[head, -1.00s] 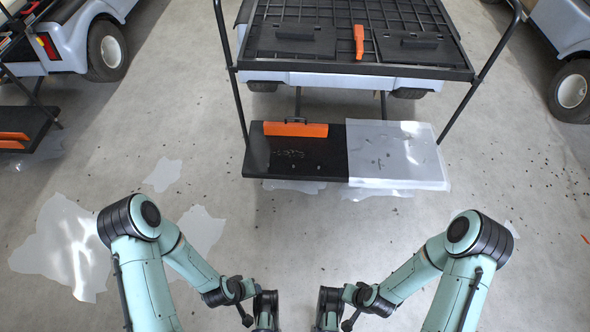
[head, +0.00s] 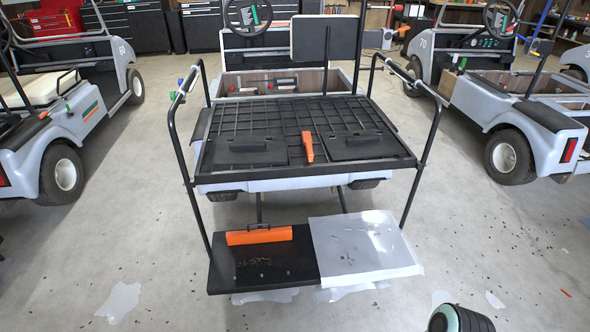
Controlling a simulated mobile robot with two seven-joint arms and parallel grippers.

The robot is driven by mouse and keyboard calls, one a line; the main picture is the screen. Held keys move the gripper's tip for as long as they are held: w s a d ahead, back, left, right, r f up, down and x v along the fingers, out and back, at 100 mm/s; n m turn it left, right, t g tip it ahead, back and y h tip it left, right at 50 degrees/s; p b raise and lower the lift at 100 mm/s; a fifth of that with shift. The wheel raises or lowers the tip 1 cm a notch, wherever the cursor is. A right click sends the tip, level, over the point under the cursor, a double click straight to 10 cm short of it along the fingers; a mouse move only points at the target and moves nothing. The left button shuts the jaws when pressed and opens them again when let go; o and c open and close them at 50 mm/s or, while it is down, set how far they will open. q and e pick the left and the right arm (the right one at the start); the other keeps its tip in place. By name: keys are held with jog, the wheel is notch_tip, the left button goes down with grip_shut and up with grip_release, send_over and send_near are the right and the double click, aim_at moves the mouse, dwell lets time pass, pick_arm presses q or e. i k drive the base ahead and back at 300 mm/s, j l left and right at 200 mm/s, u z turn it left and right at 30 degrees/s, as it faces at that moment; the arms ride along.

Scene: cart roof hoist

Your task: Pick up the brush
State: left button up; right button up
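Two orange things could be the brush, and I cannot tell for sure which it is. A small upright-looking orange piece (head: 307,147) lies on the black grid deck (head: 277,121) of the middle cart, between two dark flat panels. A long orange bar (head: 259,236) with a black handle behind it lies on the left, black part of the low rear step (head: 262,272). Dark bits are scattered in front of the bar. Neither of my grippers is in view; only a piece of my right arm shows at the bottom edge.
A translucent sheet (head: 362,249) covers the step's right part. Black posts (head: 181,165) rise at both sides of the deck. Other carts stand left (head: 50,130) and right (head: 510,110). Pale puddles (head: 120,300) and dark specks mark the otherwise open floor.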

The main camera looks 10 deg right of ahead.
aim_at(307, 138)
jog(key=i+l+u, duration=0.1)
jog(key=u, duration=0.25)
jog(key=i+l+u, duration=0.1)
jog(key=u, duration=0.2)
jog(key=l+u, duration=0.35)
jog(key=i+l+u, duration=0.1)
jog(key=l, duration=0.25)
jog(key=i+l+u, duration=0.1)
jog(key=l, duration=0.2)
jog(key=i+l+u, duration=0.1)
jog(key=l, duration=0.25)
